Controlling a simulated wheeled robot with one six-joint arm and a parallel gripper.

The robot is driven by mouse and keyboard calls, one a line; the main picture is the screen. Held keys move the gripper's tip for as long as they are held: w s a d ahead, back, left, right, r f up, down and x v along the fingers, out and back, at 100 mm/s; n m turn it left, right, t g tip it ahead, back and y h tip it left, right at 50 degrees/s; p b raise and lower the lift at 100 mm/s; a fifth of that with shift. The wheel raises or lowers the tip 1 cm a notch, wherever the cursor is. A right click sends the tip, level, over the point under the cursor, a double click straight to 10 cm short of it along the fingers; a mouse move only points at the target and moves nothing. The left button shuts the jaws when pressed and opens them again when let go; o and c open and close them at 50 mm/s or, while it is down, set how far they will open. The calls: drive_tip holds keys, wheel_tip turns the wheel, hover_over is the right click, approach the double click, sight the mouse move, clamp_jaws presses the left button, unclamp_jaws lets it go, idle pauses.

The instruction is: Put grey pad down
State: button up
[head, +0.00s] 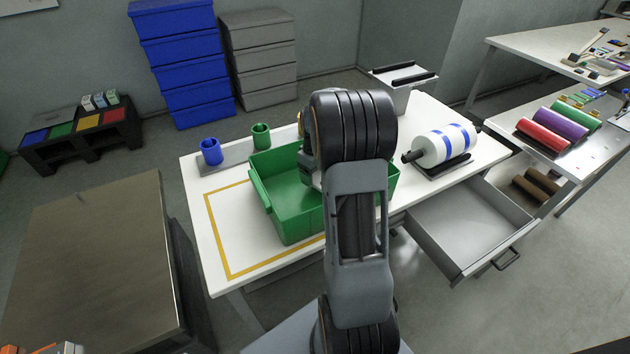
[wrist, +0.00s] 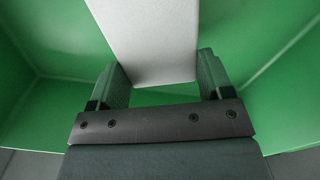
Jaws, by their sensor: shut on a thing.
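The grey pad (wrist: 150,40) is a flat light-grey block in the wrist view. My gripper (wrist: 162,78) is shut on it, with one finger on each side. Behind and around the pad are the green walls of the green bin (wrist: 270,50), so the pad is in or just above the bin; I cannot tell whether it touches the floor. In the head view the green bin (head: 290,220) stands on the white table, and my arm hides the pad and my fingertips.
The white table (head: 200,185) has a yellow outlined area at its left front. Blue and green cups (head: 211,151) stand at the back left. A white roll with blue bands (head: 441,146) is at the right. An open drawer (head: 460,225) juts out from the right front.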

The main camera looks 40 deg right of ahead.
sight(315, 175)
drive_tip(key=shift+f, duration=1.75)
drive_tip(key=shift+f, duration=0.15)
drive_tip(key=o, duration=0.9)
wheel_tip(315, 175, up, 11)
drive_tip(key=shift+r+p, duration=0.2)
drive_tip(key=shift+p, duration=0.25)
drive_tip(key=s+a+r+m+t, duration=0.2)
drive_tip(key=s+a+r+t, duration=0.1)
drive_tip(key=s+a, duration=1.2)
drive_tip(key=a, duration=0.5)
drive_tip(key=shift+s+m, duration=0.15)
drive_tip(key=shift+m, duration=0.25)
drive_tip(key=shift+r, duration=0.2)
